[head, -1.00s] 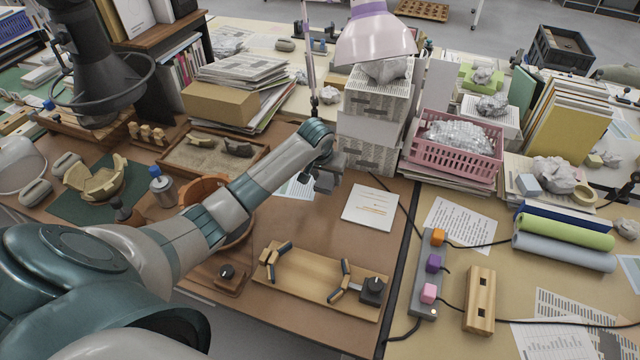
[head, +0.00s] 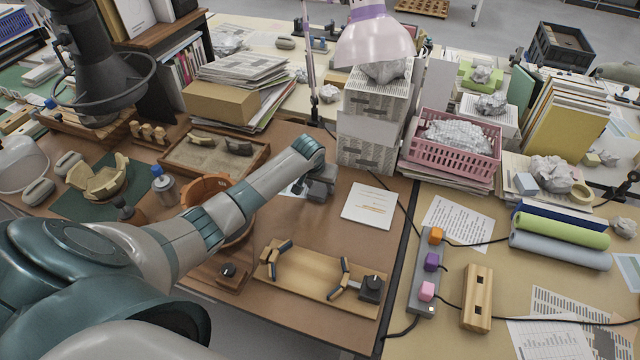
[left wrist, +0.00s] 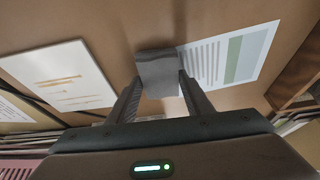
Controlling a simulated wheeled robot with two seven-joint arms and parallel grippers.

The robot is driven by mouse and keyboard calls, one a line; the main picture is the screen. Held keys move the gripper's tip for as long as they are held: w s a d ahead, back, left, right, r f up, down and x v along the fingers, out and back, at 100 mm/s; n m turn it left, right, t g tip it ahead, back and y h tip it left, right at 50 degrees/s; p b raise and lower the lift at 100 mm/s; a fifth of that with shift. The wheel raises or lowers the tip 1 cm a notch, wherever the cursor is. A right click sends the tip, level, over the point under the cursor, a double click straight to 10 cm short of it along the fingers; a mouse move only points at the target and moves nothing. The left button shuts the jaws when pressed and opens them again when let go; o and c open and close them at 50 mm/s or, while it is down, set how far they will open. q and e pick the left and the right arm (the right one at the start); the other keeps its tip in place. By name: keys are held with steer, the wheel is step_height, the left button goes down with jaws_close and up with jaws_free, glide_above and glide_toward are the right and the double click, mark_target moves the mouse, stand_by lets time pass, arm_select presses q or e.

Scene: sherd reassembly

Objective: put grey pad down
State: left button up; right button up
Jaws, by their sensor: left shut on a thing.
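The grey pad (left wrist: 158,72) shows in the left wrist view as a small flat-faced grey block. My left gripper (left wrist: 160,88) is shut on it, with one finger at each side. Behind the pad lie the brown table top and a printed sheet (left wrist: 228,58); I cannot tell whether the pad touches the table. In the head view my left gripper (head: 318,190) is over the brown table, left of a white booklet (head: 369,205). The pad is hard to make out from the gripper there. My right gripper is not in view.
A wooden board with dark clamps (head: 320,280) lies nearer the front. An orange-brown bowl (head: 207,188) stands left, partly behind my arm. Stacked printed boxes (head: 368,150) and a lamp (head: 375,38) stand behind. Brown table is clear between the booklet and the clamp board.

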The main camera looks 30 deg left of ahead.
arm_select(q)
steer(key=shift+f, duration=0.3)
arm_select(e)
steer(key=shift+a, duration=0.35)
arm_select(q)
steer(key=o, duration=0.9)
steer(key=shift+o, duration=0.2)
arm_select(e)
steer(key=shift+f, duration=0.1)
arm_select(q)
steer(key=shift+s, duration=0.1)
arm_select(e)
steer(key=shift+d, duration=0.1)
arm_select(q)
steer(key=shift+a+r, duration=0.1)
steer(key=shift+r, duration=0.05)
steer(key=shift+s+r, duration=0.1)
steer(key=shift+r, duration=0.4)
steer(key=b+v, duration=0.1)
steer(key=v, duration=1)
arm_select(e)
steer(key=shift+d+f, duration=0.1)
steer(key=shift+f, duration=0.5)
arm_select(q)
steer(key=shift+r, duration=0.15)
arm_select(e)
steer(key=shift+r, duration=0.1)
